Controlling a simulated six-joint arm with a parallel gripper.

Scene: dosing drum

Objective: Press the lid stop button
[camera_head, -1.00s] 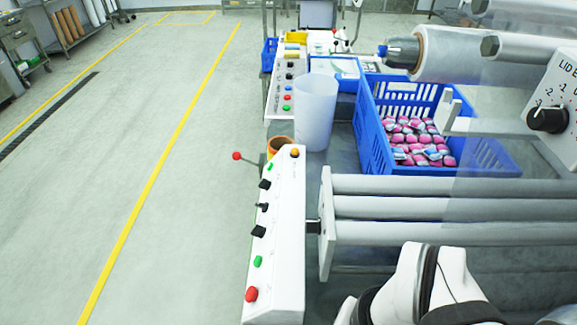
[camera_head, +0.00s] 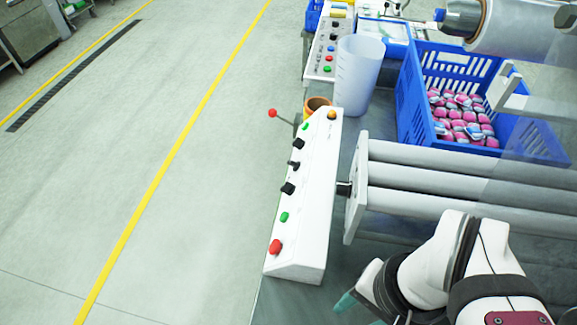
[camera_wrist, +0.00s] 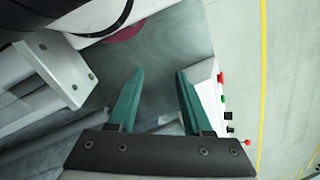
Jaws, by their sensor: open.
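A white control panel (camera_head: 310,190) stands at the near left edge of the bench, its labels too small to read. A red button (camera_head: 275,246) sits at its near end, with a green button (camera_head: 284,217) above it, then several black switches, another green button and an orange one. Which is the lid stop button is not legible; the red one also shows in the wrist view (camera_wrist: 221,77). My gripper (camera_wrist: 160,74) is open and empty, its teal fingers apart. In the head view one fingertip shows right of the panel's near end, apart from the red button.
Metal rollers (camera_head: 440,185) lie right of the panel. A red-knobbed lever (camera_head: 272,113) sticks out left. The floor at left is clear.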

